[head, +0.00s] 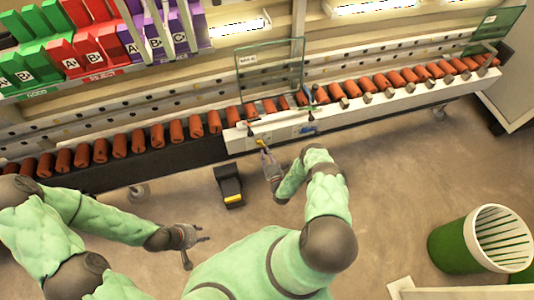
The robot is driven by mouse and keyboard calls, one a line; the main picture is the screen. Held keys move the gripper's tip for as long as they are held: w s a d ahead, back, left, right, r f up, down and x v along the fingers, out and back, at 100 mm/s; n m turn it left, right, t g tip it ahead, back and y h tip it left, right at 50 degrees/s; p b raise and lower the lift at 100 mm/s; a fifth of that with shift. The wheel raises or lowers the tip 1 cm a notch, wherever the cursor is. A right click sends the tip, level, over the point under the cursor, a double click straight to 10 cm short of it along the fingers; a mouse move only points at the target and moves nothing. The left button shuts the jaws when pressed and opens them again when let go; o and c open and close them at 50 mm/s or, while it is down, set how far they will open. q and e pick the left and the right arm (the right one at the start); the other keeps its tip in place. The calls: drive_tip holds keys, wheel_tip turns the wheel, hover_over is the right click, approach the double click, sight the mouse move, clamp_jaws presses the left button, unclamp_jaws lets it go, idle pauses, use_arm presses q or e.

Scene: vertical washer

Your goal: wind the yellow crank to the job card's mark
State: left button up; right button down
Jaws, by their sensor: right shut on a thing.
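The yellow crank (261,141) is a small yellow piece on the white front panel (241,142) of the conveyor. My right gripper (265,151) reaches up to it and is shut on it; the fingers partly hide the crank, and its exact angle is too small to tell. A small bluish card or label (305,129) sits on the panel to the right of the crank; I cannot read any mark on it. My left gripper (198,252) is open and empty above the floor at lower left, away from the panel.
A row of orange-brown cylinders (138,142) runs along the conveyor behind the panel. A clear glass guard (270,68) stands above it. A black and yellow pedal (229,186) lies on the floor. Coloured bins (82,55) are at upper left, a green basket (455,246) at right.

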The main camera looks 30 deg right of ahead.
drive_tip(key=shift+d, duration=0.15)
idle(0.4)
drive_tip(key=shift+s+d+r+n, duration=0.1)
drive_tip(key=shift+d+r+n, duration=0.15)
drive_tip(key=shift+n, duration=0.4)
drive_tip(key=shift+s+d+r+n, duration=0.1)
drive_tip(key=shift+d+r+n, duration=0.1)
drive_tip(key=shift+n, duration=0.45)
drive_tip(key=n, duration=0.1)
drive_tip(key=r+n, duration=0.1)
drive_tip(key=shift+d+n, duration=0.4)
drive_tip(key=n, duration=0.1)
drive_tip(key=r+n+p, duration=0.1)
drive_tip(key=n, duration=0.1)
drive_tip(key=shift+s+d+r, duration=0.1)
drive_tip(key=shift+d+r, duration=0.15)
drive_tip(key=shift+d, duration=0.1)
drive_tip(key=shift+d+r+n+p, duration=0.15)
drive_tip(key=shift+r+n, duration=0.2)
drive_tip(key=shift+n, duration=0.5)
drive_tip(key=shift+r+n+p, duration=0.15)
drive_tip(key=shift+r+n, duration=0.15)
drive_tip(key=shift+n, duration=0.55)
drive_tip(key=c, duration=1.1)
unclamp_jaws()
drive_tip(key=shift+o, duration=0.2)
